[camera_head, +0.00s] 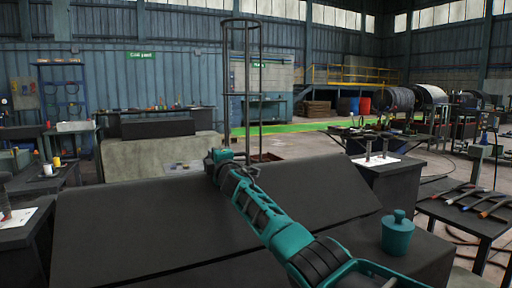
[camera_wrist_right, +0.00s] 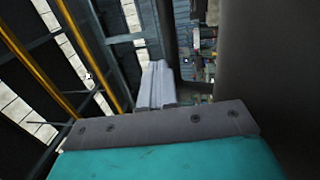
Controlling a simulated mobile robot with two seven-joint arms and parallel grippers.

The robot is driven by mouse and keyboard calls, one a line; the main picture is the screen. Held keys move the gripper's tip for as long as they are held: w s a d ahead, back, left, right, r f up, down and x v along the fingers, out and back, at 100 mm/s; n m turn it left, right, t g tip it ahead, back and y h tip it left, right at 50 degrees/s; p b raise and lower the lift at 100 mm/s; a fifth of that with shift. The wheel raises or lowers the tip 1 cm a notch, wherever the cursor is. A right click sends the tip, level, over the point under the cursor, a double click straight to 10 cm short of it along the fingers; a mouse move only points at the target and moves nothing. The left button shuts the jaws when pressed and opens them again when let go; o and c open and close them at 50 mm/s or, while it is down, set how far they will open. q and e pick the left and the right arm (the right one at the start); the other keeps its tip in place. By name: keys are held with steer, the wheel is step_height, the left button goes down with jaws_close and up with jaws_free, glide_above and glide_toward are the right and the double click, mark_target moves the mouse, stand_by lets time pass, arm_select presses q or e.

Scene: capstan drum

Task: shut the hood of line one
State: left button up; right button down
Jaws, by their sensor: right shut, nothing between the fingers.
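A wide dark sloping panel (camera_head: 120,225), which looks like the hood, fills the front of the head view. My teal right arm crosses in front of it from the lower right and hides its middle. My right gripper (camera_head: 217,157) is at the panel's upper edge, near the foot of a tall wire cage. I cannot tell whether it touches the panel. In the right wrist view its pale fingers (camera_wrist_right: 158,86) are together with nothing between them. A dark surface (camera_wrist_right: 270,70) stands close on the right there. No line number is readable. My left gripper is out of view.
The tall round cage (camera_head: 243,85) stands behind the panel. A teal jar-shaped thing (camera_head: 397,235) is at the right front. A dark cabinet (camera_head: 388,185) with upright posts and a tool table (camera_head: 470,208) are further right. A bench with small cups (camera_head: 50,180) is left.

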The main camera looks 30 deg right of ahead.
steer(key=shift+w+d+f+g+b, duration=0.1)
steer(key=shift+w+f+g+b, duration=0.25)
steer(key=shift+w+f+b, duration=0.3)
steer(key=shift+w+d+f+g+b, duration=0.1)
steer(key=shift+w+f+g+b, duration=0.3)
steer(key=shift+f, duration=0.3)
